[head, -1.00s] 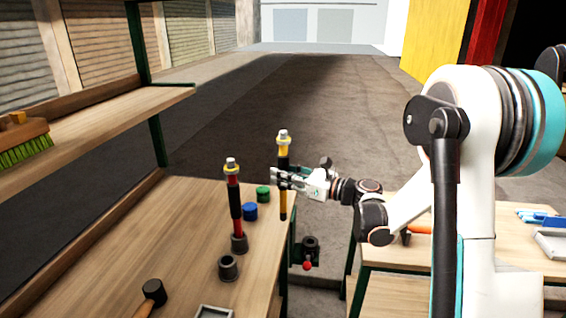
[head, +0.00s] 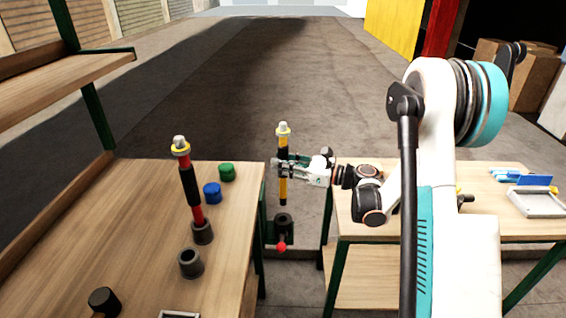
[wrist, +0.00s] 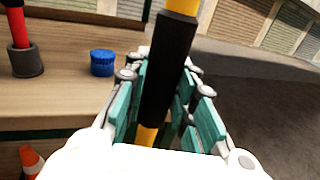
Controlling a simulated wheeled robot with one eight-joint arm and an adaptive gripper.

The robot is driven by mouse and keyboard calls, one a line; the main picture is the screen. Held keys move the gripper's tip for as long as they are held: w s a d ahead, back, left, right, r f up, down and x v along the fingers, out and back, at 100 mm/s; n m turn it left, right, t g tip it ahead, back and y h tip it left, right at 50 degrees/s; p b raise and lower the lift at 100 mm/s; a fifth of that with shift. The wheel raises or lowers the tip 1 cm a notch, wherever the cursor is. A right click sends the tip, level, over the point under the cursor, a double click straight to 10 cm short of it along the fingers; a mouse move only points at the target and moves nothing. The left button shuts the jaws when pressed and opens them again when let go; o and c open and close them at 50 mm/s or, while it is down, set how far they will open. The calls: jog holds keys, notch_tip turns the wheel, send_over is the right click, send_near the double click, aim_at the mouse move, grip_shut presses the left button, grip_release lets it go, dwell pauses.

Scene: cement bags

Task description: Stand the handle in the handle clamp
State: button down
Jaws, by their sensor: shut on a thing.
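The yellow handle (head: 283,190) has a black grip (wrist: 170,62), a yellow collar and a silver top. It stands about upright in my gripper (head: 283,163), whose fingers are closed around the black grip; the wrist view also shows these fingers (wrist: 165,100) on both sides of it. A dark round clamp with a red knob (head: 282,232), which looks like the handle clamp, sits low in the gap between the two benches. In the head view the handle's lower end appears just above the clamp's mouth; I cannot tell the exact gap or depth.
The left bench (head: 120,225) bears a red handle (head: 190,185) in a dark cup (head: 202,232), an empty cup (head: 191,263), a blue cap (head: 212,193) and a green cap (head: 227,172). The right bench (head: 440,220) holds a grey tray (head: 535,203). Open floor lies beyond.

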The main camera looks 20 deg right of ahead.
aim_at(283, 195)
notch_tip(283, 195, down, 4)
jog(key=b, duration=0.3)
jog(key=shift+r, duration=0.2)
jog(key=shift+f, duration=4.6)
jog(key=c, duration=1.3)
grip_release()
jog(key=shift+s+d, duration=0.1)
jog(key=v, duration=1.1)
jog(key=shift+s+d, duration=0.2)
jog(key=shift+d, duration=0.1)
